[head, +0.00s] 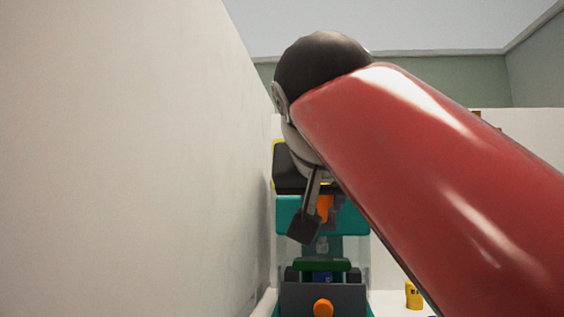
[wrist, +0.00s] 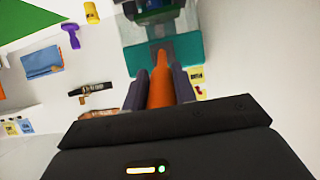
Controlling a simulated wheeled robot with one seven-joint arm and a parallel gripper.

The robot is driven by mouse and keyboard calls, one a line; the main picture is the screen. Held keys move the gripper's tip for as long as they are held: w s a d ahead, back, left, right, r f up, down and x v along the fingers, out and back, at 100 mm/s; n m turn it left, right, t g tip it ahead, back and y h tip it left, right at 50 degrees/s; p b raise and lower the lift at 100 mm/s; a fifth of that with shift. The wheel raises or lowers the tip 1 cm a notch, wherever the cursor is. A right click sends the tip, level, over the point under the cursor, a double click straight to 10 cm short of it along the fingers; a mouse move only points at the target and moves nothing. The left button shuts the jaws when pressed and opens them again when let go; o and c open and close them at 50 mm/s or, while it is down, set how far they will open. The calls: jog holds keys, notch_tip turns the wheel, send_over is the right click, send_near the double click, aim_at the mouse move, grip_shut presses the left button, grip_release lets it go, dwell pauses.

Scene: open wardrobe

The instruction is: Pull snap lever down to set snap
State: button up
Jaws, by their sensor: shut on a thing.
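The orange snap lever (head: 324,207) stands at the front of a teal and dark machine (head: 349,216) in the head view. In the wrist view the orange lever (wrist: 160,85) lies between the two dark fingers of my gripper (wrist: 159,92), which is shut on it. The teal part (wrist: 187,50) is just beyond the lever there. In the head view my gripper (head: 308,215) points down at the lever, and my red arm covers much of the right side. The lever's base is partly hidden.
A white wall (head: 130,160) stands close on the left. Lower on the machine are a green bar (head: 322,265) and an orange knob (head: 323,308) on a dark grey block. A yellow object (head: 413,295) is at the lower right. Purple (wrist: 71,33) and blue (wrist: 43,61) items lie off to the left in the wrist view.

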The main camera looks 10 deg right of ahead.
jog(key=shift+r, duration=0.4)
jog(key=shift+w+d+r+p, duration=0.1)
jog(key=shift+w+r+p, duration=0.05)
jog(key=shift+r+p, duration=0.4)
jog(key=shift+w+r+p, duration=0.15)
jog(key=shift+r+p, duration=0.3)
jog(key=shift+p, duration=0.1)
jog(key=shift+w+d+r+p, duration=0.1)
jog(key=shift+w+r+p, duration=0.1)
jog(key=shift+r+p, duration=0.25)
jog(key=shift+w+d+r+p, duration=0.1)
jog(key=shift+w+r+p, duration=0.05)
jog(key=shift+r+p, duration=0.25)
jog(key=shift+w+r, duration=0.1)
jog(key=shift+w, duration=0.1)
jog(key=shift+c, duration=0.2)
